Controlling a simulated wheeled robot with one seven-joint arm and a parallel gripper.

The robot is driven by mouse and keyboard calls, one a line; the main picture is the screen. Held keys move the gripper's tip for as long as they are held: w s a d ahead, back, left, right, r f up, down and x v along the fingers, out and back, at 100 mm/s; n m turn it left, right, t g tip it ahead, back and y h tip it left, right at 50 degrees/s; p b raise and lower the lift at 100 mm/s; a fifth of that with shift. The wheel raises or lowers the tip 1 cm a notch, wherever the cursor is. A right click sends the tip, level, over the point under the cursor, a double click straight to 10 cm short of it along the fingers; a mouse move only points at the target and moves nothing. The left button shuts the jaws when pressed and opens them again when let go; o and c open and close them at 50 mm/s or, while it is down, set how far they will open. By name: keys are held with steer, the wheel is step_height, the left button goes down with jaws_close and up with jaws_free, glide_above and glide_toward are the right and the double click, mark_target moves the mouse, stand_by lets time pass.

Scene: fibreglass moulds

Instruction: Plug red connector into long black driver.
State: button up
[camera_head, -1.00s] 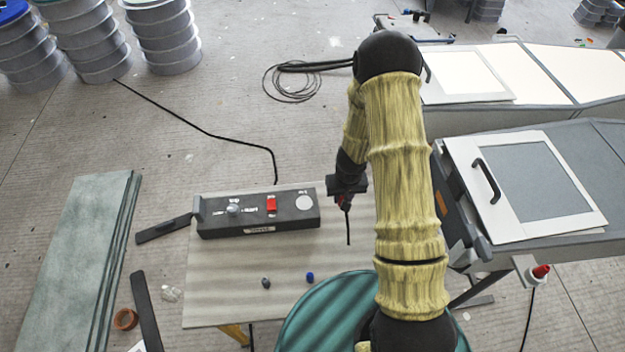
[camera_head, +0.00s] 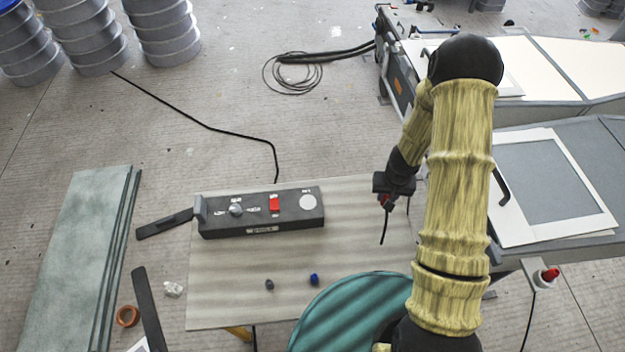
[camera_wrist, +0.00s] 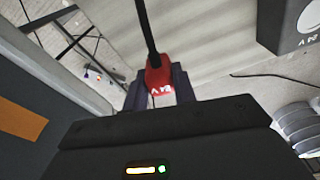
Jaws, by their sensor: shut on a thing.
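The red connector (camera_wrist: 158,77) is between the two dark fingers of my gripper (camera_wrist: 160,92) in the wrist view. It has white lettering that looks like "24 V", and a black cable runs from it. In the head view my gripper (camera_head: 387,200) is shut on the connector, right of the long black driver and apart from it, with the cable hanging down. The driver (camera_head: 285,222) lies on the table with a grey knob, a red switch and a pale round disc on top. Its near corner (camera_wrist: 268,22) shows top right in the wrist view. I cannot see a socket clearly.
The pale table (camera_head: 225,290) bears two small knobs (camera_head: 314,279). A teal round surface (camera_head: 345,315) covers its near right part. A grey bench with a white-framed panel (camera_head: 520,225) stands at right. A red-topped white piece (camera_head: 548,276) is at its edge.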

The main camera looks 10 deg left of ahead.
steer(key=a+r+n+p, duration=0.1)
steer(key=a+p, duration=0.4)
steer(key=a, duration=0.6)
steer(key=a+r+n+p, duration=0.2)
steer(key=a+p, duration=0.3)
steer(key=a, duration=0.7)
steer(key=shift+s+a+r+p, duration=0.25)
steer(key=shift+s+p, duration=0.05)
steer(key=shift+f, duration=0.1)
step_height(320, 180, down, 6)
steer(key=b, duration=0.6)
steer(key=shift+r+b, duration=0.2)
steer(key=shift+b, duration=0.2)
steer(key=shift+s, duration=0.1)
steer(key=shift+p, duration=1.15)
steer(key=shift+f, duration=0.6)
stand_by(0.7)
